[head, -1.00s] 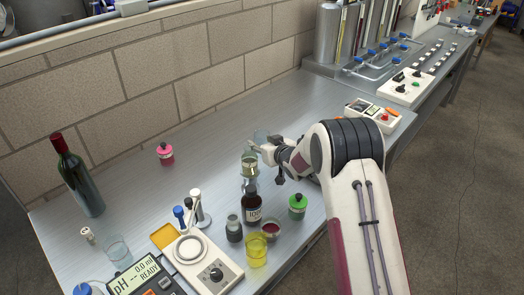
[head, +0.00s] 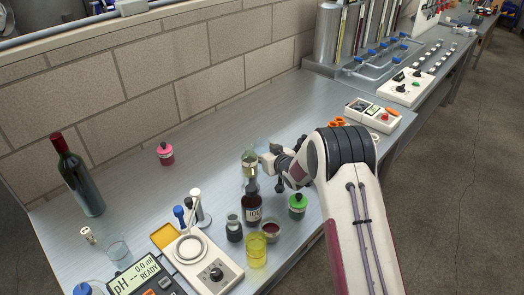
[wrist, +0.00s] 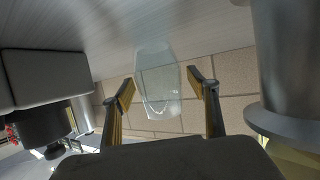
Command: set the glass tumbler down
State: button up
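The glass tumbler (wrist: 158,90) is clear and shows between and just beyond my fingertips in the wrist view, which sees the scene upside down. It appears upright on the steel bench. In the head view the tumbler (head: 262,142) is a faint bluish shape, partly hidden behind my gripper (head: 266,160). In the wrist view my gripper (wrist: 162,85) has its two fingers spread, with a narrow gap on each side of the glass. Whether a fingertip still touches the glass is hard to tell.
A jar (head: 249,160) and a dark labelled bottle (head: 253,208) stand close to my gripper's left. A green-lidded jar (head: 297,206) and a yellow glass (head: 256,251) are nearer. A wine bottle (head: 78,178) stands far left. The bench (head: 130,190) is clear around the pink-lidded jar (head: 165,154).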

jog(key=shift+s+r, duration=0.1)
jog(key=shift+r, duration=0.1)
dwell(0.3)
jog(key=shift+v, duration=1.55)
notch_tip(320, 180, up, 7)
jog(key=shift+f, duration=0.2)
jog(key=shift+r, duration=0.15)
